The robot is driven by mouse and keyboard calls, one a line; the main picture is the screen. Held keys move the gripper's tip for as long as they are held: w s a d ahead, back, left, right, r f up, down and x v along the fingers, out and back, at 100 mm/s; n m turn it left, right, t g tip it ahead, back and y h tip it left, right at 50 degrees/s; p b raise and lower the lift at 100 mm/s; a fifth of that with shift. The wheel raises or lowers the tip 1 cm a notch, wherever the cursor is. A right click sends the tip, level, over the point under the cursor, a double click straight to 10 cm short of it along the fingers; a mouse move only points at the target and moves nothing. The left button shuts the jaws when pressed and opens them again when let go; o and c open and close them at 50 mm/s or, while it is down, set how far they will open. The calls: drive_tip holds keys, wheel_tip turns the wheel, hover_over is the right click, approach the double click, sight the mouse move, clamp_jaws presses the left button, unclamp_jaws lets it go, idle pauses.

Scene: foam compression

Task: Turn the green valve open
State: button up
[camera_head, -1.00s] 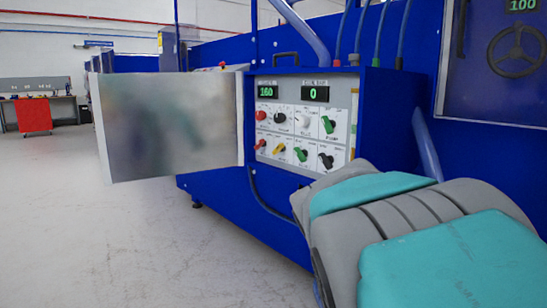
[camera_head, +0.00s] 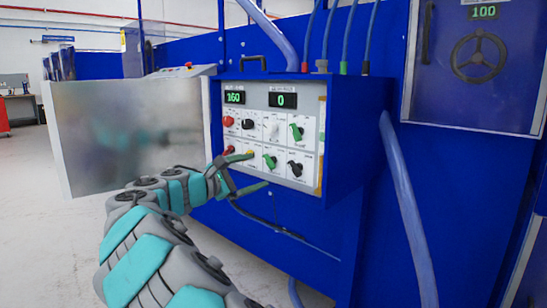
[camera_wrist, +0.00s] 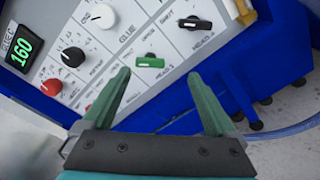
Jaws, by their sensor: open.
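The control panel (camera_head: 275,112) carries two green knobs in the head view. One green knob (camera_head: 296,132) is at the upper right, and another green knob (camera_head: 270,161) is in the lower row. I cannot tell which is the task's valve. My gripper (camera_head: 260,172) is open and empty in front of the panel's lower row. In the wrist view, the lower green knob (camera_wrist: 150,61) shows just past and between the fingertips of my gripper (camera_wrist: 158,76), apparently untouched. The upper green knob is out of that view.
A black knob (camera_head: 295,168) sits right of the lower green one and a yellow knob (camera_head: 250,153) left of it. An open metal door (camera_head: 130,125) stands left of the panel. Hoses (camera_head: 341,40) rise above the box. A thick pipe (camera_head: 405,190) runs at right.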

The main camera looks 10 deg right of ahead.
sight(267, 162)
drive_tip(key=shift+n+t, duration=0.3)
drive_tip(key=x, duration=0.4)
drive_tip(key=w+x, duration=0.1)
drive_tip(key=x, duration=0.2)
drive_tip(key=shift+w+a+r+p, duration=0.1)
drive_tip(key=shift+a+r+p, duration=0.1)
drive_tip(key=shift+a+p, duration=0.15)
drive_tip(key=c, duration=1.4)
